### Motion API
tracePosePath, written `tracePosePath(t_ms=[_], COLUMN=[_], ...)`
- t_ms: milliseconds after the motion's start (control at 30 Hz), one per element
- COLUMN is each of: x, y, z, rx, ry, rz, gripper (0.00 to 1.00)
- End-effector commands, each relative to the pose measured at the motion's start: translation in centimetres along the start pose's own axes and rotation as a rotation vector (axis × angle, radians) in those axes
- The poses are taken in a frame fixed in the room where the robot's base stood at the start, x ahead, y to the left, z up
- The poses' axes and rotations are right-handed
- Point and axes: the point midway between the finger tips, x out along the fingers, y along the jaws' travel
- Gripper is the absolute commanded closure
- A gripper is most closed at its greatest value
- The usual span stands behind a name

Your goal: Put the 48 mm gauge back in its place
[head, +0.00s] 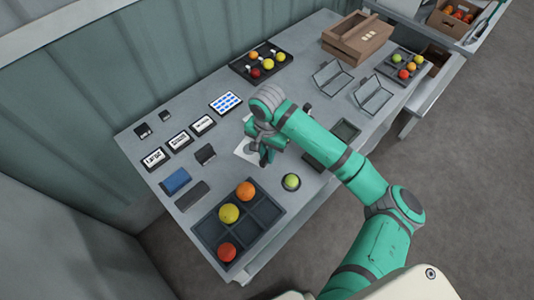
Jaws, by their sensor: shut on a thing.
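My gripper (262,155) is in the middle of the table, just above or at a white sheet (245,150). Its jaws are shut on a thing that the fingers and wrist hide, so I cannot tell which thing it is. I cannot pick out the 48 mm gauge for sure, and no size marking is readable. Small dark blocks stand at the back left (142,130), beside them (165,116), and left of my gripper (205,154).
Several labelled boxes (154,159) and a blue-screened tablet (225,102) lie left. A compartment tray (205,228) holds tomatoes in front; a green tomato (291,182) sits beside it. A tomato tray (262,62), wooden box (357,38) and wire stands (331,77) are behind.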

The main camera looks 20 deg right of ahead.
Motion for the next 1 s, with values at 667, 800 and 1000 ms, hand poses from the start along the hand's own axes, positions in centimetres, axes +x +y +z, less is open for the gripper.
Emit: tracePosePath(t_ms=[667,800,1000], x=[0.6,0.6,0.59], y=[0.01,0.01,0.01], z=[0.02,0.01,0.01], rx=[0.0,0.0,0.0], ry=[-0.001,-0.001,-0.001], rz=[0.0,0.0,0.0], gripper=[0.66,0.76,0.76])
